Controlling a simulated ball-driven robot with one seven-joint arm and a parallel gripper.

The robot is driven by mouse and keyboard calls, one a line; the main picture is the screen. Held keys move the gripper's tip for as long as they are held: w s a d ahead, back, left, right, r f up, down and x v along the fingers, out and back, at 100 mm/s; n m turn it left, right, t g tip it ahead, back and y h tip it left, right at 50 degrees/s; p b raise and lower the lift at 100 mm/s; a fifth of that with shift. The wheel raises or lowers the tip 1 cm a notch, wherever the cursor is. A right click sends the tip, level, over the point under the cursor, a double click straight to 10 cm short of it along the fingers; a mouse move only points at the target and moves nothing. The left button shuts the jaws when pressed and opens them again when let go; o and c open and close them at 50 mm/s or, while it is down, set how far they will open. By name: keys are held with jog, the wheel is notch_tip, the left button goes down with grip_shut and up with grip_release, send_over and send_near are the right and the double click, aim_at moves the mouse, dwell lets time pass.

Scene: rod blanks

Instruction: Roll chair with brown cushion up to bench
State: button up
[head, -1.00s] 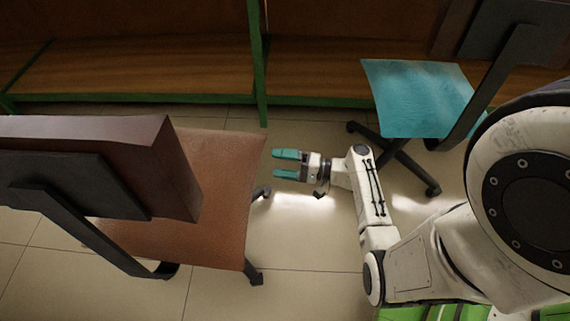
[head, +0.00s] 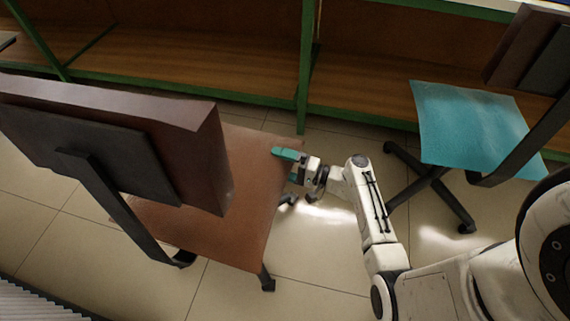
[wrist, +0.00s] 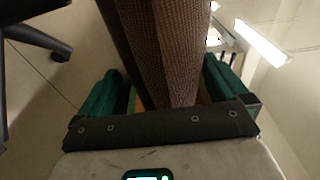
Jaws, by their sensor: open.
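The chair with the brown cushion (head: 250,190) stands at the left in the head view, its dark brown backrest (head: 130,130) toward me. My gripper (head: 284,158) is at the right edge of the seat cushion. One teal finger shows over the edge; the other is mostly hidden. In the wrist view the brown cushion edge (wrist: 170,50) lies between the two open fingers (wrist: 165,90); I cannot tell whether they touch it. The bench (head: 190,88), with its green frame and wooden lower shelf, runs along the back, beyond the chair.
A second chair with a teal seat (head: 470,125) stands at the right, near the bench. A green bench leg (head: 305,75) stands beyond my gripper. Tiled floor (head: 320,255) is clear between the chairs. A grey ribbed thing (head: 35,300) is at lower left.

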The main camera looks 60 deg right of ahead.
jog(key=shift+c, duration=0.2)
jog(key=shift+d, duration=0.1)
jog(key=c, duration=1.7)
